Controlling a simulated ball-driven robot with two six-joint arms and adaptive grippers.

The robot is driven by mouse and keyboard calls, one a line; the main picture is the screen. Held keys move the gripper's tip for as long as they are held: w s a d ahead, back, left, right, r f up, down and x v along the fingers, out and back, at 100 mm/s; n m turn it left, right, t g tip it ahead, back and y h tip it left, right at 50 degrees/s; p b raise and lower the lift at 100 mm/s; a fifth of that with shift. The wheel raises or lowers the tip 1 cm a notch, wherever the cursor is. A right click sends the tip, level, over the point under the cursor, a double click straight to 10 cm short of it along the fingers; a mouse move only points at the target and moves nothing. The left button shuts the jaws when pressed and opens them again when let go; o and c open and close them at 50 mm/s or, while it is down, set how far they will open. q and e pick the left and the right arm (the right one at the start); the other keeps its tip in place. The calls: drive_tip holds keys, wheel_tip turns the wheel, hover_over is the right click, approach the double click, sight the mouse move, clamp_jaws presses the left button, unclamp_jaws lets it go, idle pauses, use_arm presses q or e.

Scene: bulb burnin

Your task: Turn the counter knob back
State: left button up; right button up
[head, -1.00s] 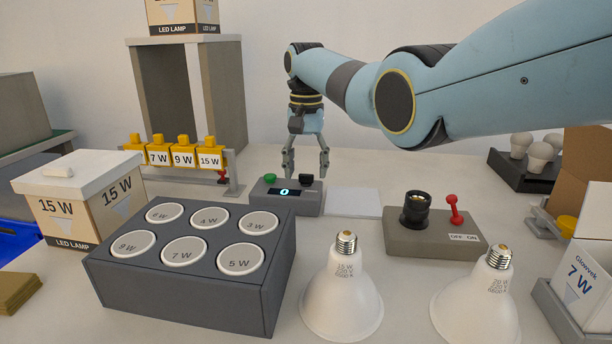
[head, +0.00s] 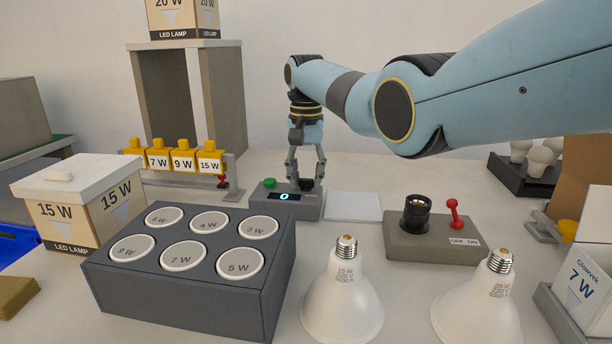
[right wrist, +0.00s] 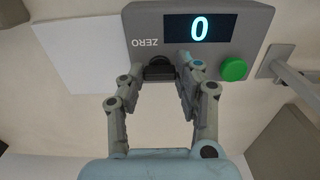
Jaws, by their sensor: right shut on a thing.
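The counter (head: 310,208) is a grey box with a lit display reading 0 (head: 284,197) and a green button (head: 269,183). Its black knob (head: 306,184) is at the box's right end. My right gripper (head: 305,178) points down over the knob and is shut on it. In the right wrist view the knob (right wrist: 159,72) sits between the two fingertips, near the printed word ZERO, with the counter's green button (right wrist: 233,69) to the right. The fingers partly hide the knob in the head view. My left gripper is not in view.
A white pad (head: 353,206) lies right of the counter. A lamp socket box (head: 430,247) with a red lever stands further right. A grey bulb tray (head: 180,300) and two reflector bulbs (head: 342,300) are in front. A yellow-block rack (head: 230,178) stands left.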

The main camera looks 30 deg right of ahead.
drive_tip(key=shift+r+n, duration=0.1)
drive_tip(key=shift+n, duration=0.2)
drive_tip(key=n+p, duration=0.2)
drive_tip(key=shift+r+n, duration=0.1)
drive_tip(key=shift+n, duration=0.2)
drive_tip(key=n+p, duration=0.1)
drive_tip(key=n, duration=0.8)
drive_tip(key=shift+n+p, duration=0.3)
drive_tip(key=shift+n, duration=0.1)
drive_tip(key=n, duration=0.4)
drive_tip(key=shift+w+n, duration=0.1)
drive_tip(key=shift+n, duration=0.3)
drive_tip(key=o, duration=1.1)
drive_tip(key=shift+o, duration=0.2)
